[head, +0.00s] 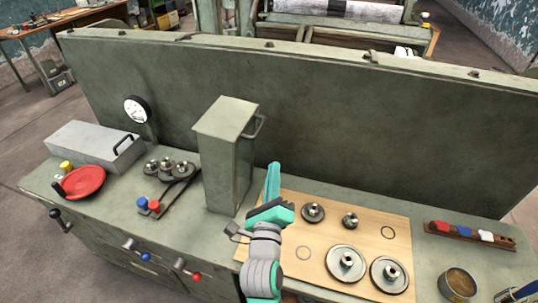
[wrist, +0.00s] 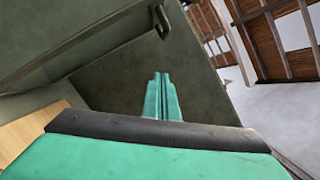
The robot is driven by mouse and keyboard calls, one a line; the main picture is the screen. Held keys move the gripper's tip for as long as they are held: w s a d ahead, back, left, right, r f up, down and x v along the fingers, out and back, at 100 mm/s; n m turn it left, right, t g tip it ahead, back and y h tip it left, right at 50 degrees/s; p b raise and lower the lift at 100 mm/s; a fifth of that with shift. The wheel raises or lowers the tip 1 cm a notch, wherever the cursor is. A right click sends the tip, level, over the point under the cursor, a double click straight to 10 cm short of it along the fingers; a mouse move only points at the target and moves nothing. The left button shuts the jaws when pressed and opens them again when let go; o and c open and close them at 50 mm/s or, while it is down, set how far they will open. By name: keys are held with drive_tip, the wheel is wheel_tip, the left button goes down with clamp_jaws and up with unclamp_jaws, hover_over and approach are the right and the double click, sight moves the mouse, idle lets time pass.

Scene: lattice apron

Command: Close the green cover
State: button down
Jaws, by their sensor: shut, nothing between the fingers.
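The green cover (head: 226,118) is at the top of a tall green box (head: 228,170) standing mid-bench in the head view. A dark bar handle (head: 259,126) is on its right side. I cannot tell how far open the cover stands. In the wrist view, a green panel (wrist: 85,40) with the dark handle (wrist: 162,22) crosses the upper left. My gripper (head: 273,168) is to the right of the box and lower than the handle, pointing up. Its teal fingers (wrist: 164,78) are shut together and empty, apart from the handle in the wrist view.
A wooden board (head: 320,235) with several metal gears lies right of the box. A tall green back panel (head: 330,120) rises behind. Left are gears on a dark bracket (head: 178,172), a red wheel (head: 80,182) and a grey case (head: 95,146). A brown rack (head: 470,235) is far right.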

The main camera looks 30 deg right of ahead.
drive_tip(key=w+d+r, duration=0.4)
drive_tip(key=w, duration=0.5)
drive_tip(key=shift+w, duration=0.2)
idle(0.3)
